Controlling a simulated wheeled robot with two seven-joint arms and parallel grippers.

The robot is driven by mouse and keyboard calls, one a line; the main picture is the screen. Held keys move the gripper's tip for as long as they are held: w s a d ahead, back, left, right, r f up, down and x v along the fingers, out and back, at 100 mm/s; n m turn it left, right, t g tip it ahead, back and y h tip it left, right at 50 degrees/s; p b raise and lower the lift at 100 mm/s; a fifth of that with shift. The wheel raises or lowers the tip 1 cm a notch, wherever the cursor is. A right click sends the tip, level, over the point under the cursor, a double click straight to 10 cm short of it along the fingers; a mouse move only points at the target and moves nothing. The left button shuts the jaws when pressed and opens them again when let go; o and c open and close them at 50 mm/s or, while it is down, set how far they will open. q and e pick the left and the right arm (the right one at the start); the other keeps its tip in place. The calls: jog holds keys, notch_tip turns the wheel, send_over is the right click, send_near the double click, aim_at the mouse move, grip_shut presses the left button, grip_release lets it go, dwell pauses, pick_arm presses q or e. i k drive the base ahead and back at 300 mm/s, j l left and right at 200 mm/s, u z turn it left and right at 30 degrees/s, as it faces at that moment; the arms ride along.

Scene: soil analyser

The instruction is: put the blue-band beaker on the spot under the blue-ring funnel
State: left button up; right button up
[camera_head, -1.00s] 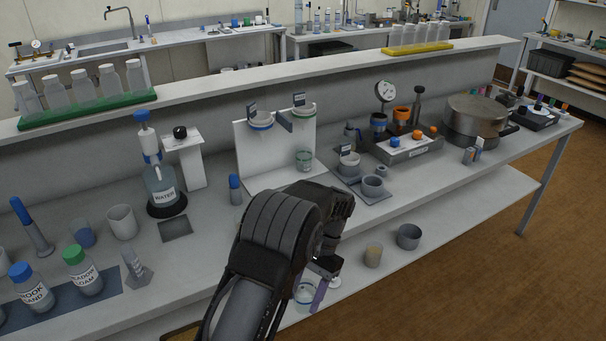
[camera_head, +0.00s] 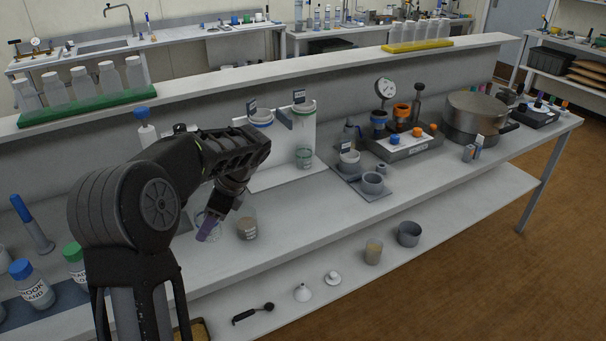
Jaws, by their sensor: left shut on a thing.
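My left gripper (camera_head: 222,208) is shut on a clear glass beaker (camera_head: 200,217), held over the bench's front left part. A purple finger covers part of it, and its band colour is hard to make out. The blue-ring funnel (camera_head: 261,122) hangs on the white stand (camera_head: 292,178) at the back, up and right of the gripper. My arm hides part of the stand's base under this funnel. My right gripper is not in view.
A beaker with brown contents (camera_head: 247,228) stands just right of the gripper. A grey mat with cups (camera_head: 372,184) lies right of the stand. The lower shelf holds a white funnel (camera_head: 302,292), a black spoon (camera_head: 253,313) and two cups. The bench front between is clear.

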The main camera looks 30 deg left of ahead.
aim_at(266, 177)
jog(key=i, duration=1)
